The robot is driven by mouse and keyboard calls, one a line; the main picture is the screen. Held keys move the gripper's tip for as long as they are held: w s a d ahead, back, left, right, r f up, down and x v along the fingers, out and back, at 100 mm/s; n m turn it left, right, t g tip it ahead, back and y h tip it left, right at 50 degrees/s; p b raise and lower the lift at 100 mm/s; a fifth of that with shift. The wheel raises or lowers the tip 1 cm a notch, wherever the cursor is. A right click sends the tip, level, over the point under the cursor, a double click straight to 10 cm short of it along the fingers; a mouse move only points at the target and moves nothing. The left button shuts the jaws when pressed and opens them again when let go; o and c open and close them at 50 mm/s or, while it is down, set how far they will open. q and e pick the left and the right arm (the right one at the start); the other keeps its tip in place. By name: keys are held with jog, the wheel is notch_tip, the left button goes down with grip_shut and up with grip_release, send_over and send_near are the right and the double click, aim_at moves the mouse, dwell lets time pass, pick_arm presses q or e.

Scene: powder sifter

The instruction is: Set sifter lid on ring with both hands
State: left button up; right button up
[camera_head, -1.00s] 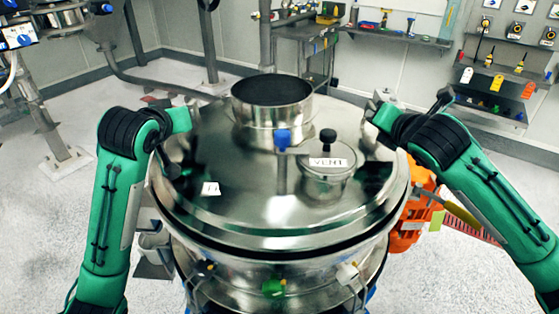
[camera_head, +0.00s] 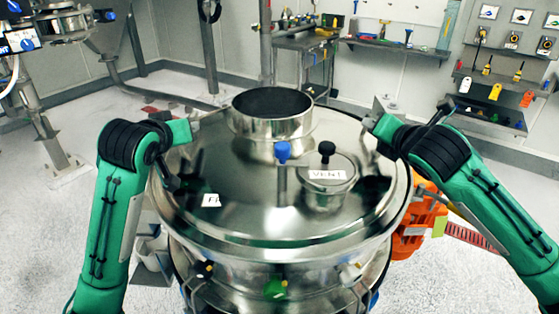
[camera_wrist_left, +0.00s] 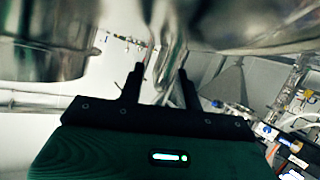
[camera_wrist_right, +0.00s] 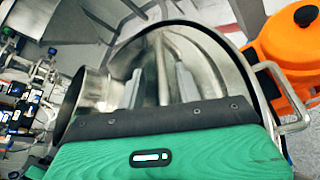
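The round steel sifter lid (camera_head: 262,212) lies over the sifter body (camera_head: 245,268) and looks roughly level. I cannot tell whether it is fully seated all round. Its tall open port (camera_head: 270,125) and a capped opening labelled VENT (camera_head: 327,176) face up. My left gripper (camera_wrist_left: 161,82) is at the lid's left side, its dark fingers apart with a metal bar showing between them. My right gripper (camera_wrist_right: 159,82) is at the lid's right side, its fingers also apart around a bar-like metal shape. Contact cannot be told in either. The ring is mostly hidden under the lid.
An orange unit (camera_head: 420,222) stands close on the right. A workbench and tool shelves are along the back wall. The floor at left is open.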

aim_at(173, 167)
pick_arm(q)
jog(key=shift+f, duration=0.1)
pick_arm(e)
jog(key=shift+a+f, duration=0.1)
jog(key=shift+f, duration=0.4)
pick_arm(q)
jog(key=v, duration=0.8)
jog(key=shift+s, duration=0.15)
pick_arm(e)
jog(key=shift+s, duration=0.15)
pick_arm(q)
jog(key=shift+w, duration=0.25)
pick_arm(e)
jog(key=shift+s+d+r, duration=0.2)
jog(key=shift+s+r, duration=0.1)
jog(key=shift+s, duration=0.25)
pick_arm(q)
jog(key=shift+s, duration=0.15)
pick_arm(e)
jog(key=v, duration=0.5)
jog(key=shift+s+r, duration=0.25)
jog(key=shift+r, duration=0.1)
pick_arm(q)
jog(key=shift+d, duration=0.1)
pick_arm(e)
jog(key=shift+s+d+r, duration=0.2)
jog(key=shift+s, duration=0.3)
